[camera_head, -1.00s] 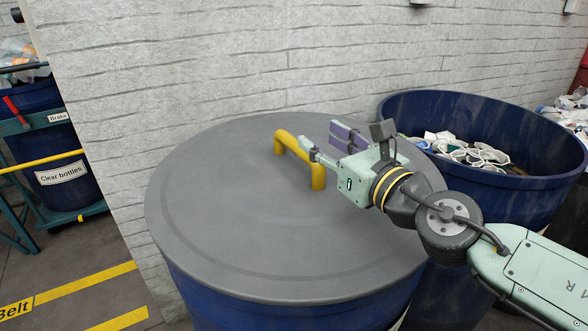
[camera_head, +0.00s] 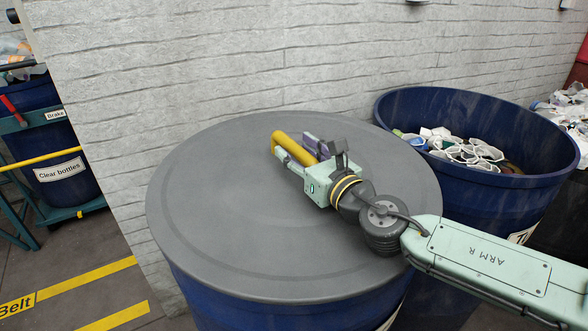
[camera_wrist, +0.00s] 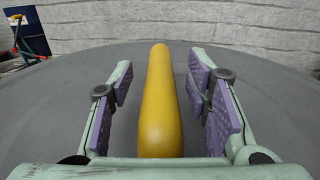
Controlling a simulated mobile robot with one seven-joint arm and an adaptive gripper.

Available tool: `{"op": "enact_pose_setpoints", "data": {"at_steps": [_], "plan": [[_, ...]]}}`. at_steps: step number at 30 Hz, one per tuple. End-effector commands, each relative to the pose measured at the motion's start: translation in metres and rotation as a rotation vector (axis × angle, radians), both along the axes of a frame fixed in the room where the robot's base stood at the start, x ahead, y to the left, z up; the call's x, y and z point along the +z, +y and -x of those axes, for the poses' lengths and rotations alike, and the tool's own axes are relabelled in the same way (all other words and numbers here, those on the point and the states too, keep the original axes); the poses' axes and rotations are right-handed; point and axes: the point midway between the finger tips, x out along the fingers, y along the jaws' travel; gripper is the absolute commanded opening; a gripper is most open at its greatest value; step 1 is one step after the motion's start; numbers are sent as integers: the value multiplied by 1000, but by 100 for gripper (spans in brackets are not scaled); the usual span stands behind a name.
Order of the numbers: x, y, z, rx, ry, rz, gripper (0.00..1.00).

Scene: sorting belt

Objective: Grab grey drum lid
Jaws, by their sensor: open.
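The grey drum lid (camera_head: 215,235) lies flat on a blue drum (camera_head: 215,300) in the head view. It also fills much of the wrist view (camera_wrist: 50,120). A yellow bar handle (camera_head: 284,143) stands on the lid. In the wrist view the handle (camera_wrist: 159,105) runs lengthwise between the two purple-padded fingers. My gripper (camera_head: 298,150) is open around the handle, with a gap showing on each side of it. In the head view the gripper hides part of the handle.
A white brick wall (camera_head: 220,60) stands close behind the drum. An open blue drum (camera_head: 530,195) with mixed waste is at the right. A labelled clear-bottles bin (camera_head: 75,190) stands at the left. Yellow floor stripes (camera_head: 85,285) show at the lower left.

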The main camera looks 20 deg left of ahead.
Motion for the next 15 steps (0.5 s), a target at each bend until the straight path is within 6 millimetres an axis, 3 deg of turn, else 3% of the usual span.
{"op": "enact_pose_setpoints", "data": {"at_steps": [7, 15], "plan": [[0, 1, -1, 0, 0, 0, 44], [0, 1, -1, 0, 0, 0, 26]]}}
